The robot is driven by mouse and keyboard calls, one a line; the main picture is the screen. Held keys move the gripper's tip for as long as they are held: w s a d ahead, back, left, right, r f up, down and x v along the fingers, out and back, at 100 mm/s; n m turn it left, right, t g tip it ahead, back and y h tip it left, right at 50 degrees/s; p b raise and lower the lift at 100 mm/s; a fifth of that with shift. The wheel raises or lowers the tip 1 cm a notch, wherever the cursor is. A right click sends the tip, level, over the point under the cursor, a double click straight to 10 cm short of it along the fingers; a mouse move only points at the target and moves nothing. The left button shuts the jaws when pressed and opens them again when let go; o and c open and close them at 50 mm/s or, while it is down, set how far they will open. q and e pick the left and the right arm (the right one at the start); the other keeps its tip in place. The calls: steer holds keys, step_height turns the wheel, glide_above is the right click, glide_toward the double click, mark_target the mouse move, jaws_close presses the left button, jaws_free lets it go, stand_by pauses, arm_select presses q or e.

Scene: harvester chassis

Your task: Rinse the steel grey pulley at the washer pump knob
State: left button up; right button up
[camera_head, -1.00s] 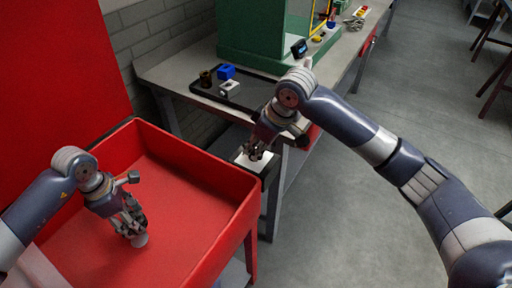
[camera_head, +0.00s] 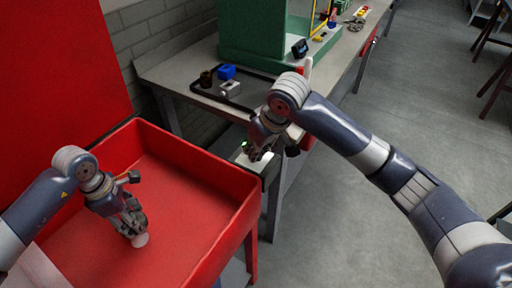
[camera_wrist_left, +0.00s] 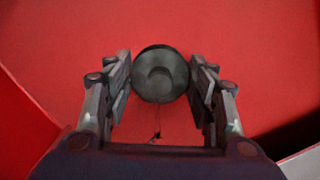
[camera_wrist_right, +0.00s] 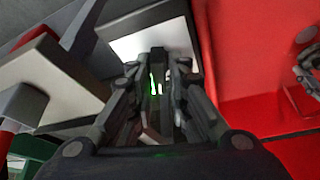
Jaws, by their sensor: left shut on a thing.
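The steel grey pulley (camera_head: 140,240) is a small round disc at the tips of my left gripper (camera_head: 131,226), inside the red basin. In the left wrist view the pulley (camera_wrist_left: 160,72) is a dark grey disc between both fingers of the left gripper (camera_wrist_left: 161,76), which is shut on it. My right gripper (camera_head: 258,153) is at a white panel (camera_head: 262,163) beside the basin. In the right wrist view its fingers (camera_wrist_right: 160,80) stand on both sides of a dark part, perhaps the pump knob, with green light between them. Whether they grip it is hidden.
The red basin (camera_head: 207,167) has raised walls around my left gripper.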

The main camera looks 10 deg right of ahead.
steer(key=shift+o, duration=0.2)
steer(key=shift+f, duration=0.15)
steer(key=shift+r, duration=0.2)
steer(key=v, duration=1.1)
steer(key=shift+r, duration=0.3)
steer(key=shift+d+r, duration=0.1)
steer(key=shift+d, duration=0.05)
stand_by(0.3)
steer(key=x, duration=1.2)
steer(key=shift+s, duration=0.1)
steer(key=shift+c, duration=0.6)
